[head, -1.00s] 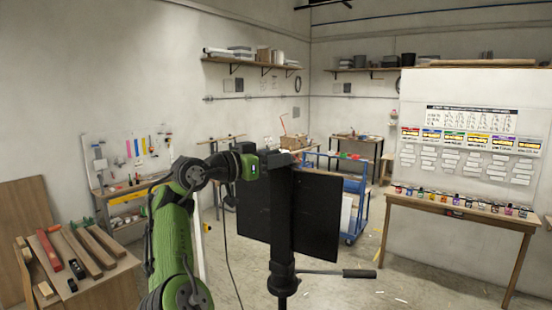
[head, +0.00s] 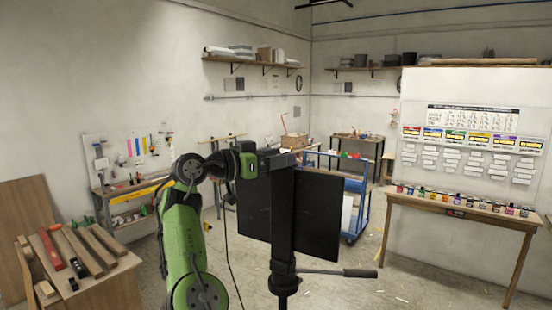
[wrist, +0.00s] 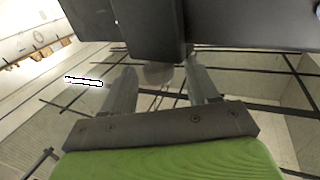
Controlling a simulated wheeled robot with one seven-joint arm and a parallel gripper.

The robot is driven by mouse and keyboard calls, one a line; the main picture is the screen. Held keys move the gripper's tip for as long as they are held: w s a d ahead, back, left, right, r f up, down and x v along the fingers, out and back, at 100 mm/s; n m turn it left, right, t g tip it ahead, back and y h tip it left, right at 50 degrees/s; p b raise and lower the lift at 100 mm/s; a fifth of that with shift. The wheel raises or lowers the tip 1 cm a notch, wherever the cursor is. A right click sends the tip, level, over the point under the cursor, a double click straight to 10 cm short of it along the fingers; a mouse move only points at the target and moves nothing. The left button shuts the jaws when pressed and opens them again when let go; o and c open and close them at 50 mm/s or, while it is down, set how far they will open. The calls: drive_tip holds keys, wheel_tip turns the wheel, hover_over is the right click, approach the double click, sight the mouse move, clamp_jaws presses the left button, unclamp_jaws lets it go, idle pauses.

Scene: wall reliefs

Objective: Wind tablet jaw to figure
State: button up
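A black stand with an upright column (head: 283,220) and a flat black panel (head: 320,215) stands in front of me in the head view. A handle (head: 345,272) sticks out to the right low on the column. The hand of my green arm is beside the column's top left, and its fingers are hidden there. In the wrist view my gripper (wrist: 162,78) has its two grey fingers apart. A rounded grey knob (wrist: 157,73) shows between the fingertips, below a dark block (wrist: 155,28). Gaps seem to remain on both sides of the knob. No figure can be identified.
A wooden bench (head: 100,285) with bars and tools is at lower left. A table (head: 465,207) with small colourful jars stands at right, under a white board (head: 475,95). A blue cart (head: 350,210) stands behind the panel. The floor at right is mostly clear.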

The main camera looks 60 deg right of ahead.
drive_tip(key=shift+a, duration=0.1)
drive_tip(key=v, duration=1.5)
drive_tip(key=shift+w+a, duration=0.25)
